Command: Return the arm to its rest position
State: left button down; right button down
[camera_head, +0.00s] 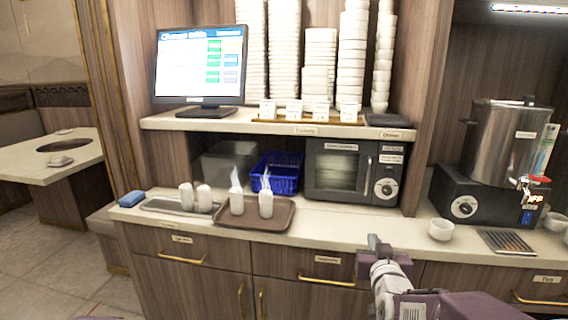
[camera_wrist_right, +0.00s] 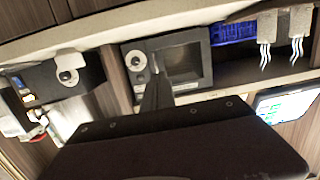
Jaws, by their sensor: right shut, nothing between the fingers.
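My right gripper (camera_head: 378,246) shows at the lower right of the head view, in front of the counter's front edge, with its arm coming in from the bottom right. It is shut and empty. In the right wrist view its dark shut fingers (camera_wrist_right: 157,92) point toward the microwave, and the picture is turned over. My left gripper is not in view; only a small purple piece that may be my own body shows at the bottom left edge of the head view.
The counter (camera_head: 330,218) holds a brown tray (camera_head: 228,224) with cups, a microwave (camera_head: 340,172), a blue basket (camera_head: 277,172), a white bowl (camera_head: 441,230) and a steel urn (camera_head: 495,140). A monitor (camera_head: 200,65) and bowl stacks stand on the shelf (camera_head: 270,127). The floor (camera_head: 45,240) at left is clear.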

jog(key=s+a+f+n+g+y, duration=0.1)
jog(key=s+a+f+g, duration=0.2)
jog(key=f, duration=0.4)
jog(key=s+a+f+g+y, duration=0.1)
jog(key=s+f+g, duration=0.2)
jog(key=s+f, duration=0.35)
jog(key=s+f+g, duration=0.8)
jog(key=s+f, duration=0.1)
jog(key=s, duration=0.5)
notch_tip(320, 180, up, 17)
jog(key=s+p, duration=0.2)
jog(key=p, duration=1.5)
jog(key=shift+s+a+g+y, duration=0.3)
jog(key=shift+a+g+y, duration=0.1)
jog(key=shift+a, duration=0.05)
